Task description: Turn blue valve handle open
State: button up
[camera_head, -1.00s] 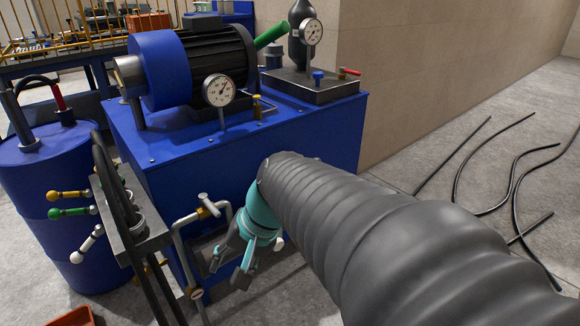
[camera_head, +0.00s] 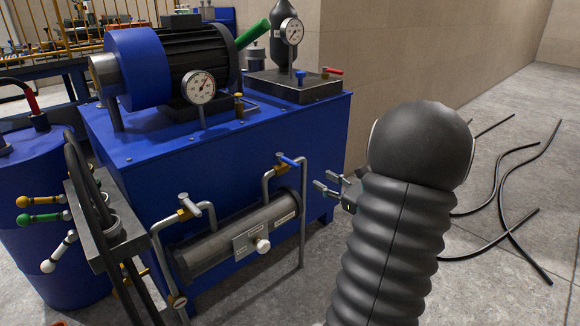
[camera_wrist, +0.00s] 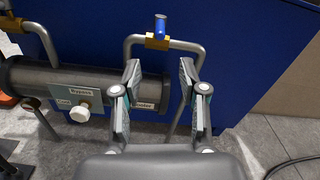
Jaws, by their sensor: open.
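The blue valve handle (camera_head: 289,160) sits on a brass valve body at the top of a bent grey pipe, on the right end of the cylinder on the blue machine's front. In the wrist view the blue handle (camera_wrist: 160,24) stands nearly end-on above its brass body (camera_wrist: 158,43), ahead of the fingers. My gripper (camera_head: 326,188) is just right of the handle in the head view, pointing left. In the wrist view my gripper (camera_wrist: 161,80) is open and empty, with its fingers apart and the pipe beyond them. The handle is not between the fingertips.
A grey-handled valve (camera_head: 187,205) stands at the cylinder's left end. The grey cylinder (camera_head: 230,240) has a white knob (camera_head: 262,245). The blue tank (camera_head: 225,150) lies behind the pipes. Black hoses (camera_head: 510,190) lie on the floor at right, otherwise clear.

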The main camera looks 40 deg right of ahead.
aim_at(293, 162)
jog(key=w, duration=0.9)
jog(key=w+a, duration=0.1)
jog(key=w, duration=0.3)
jog(key=shift+w, duration=0.3)
grip_shut()
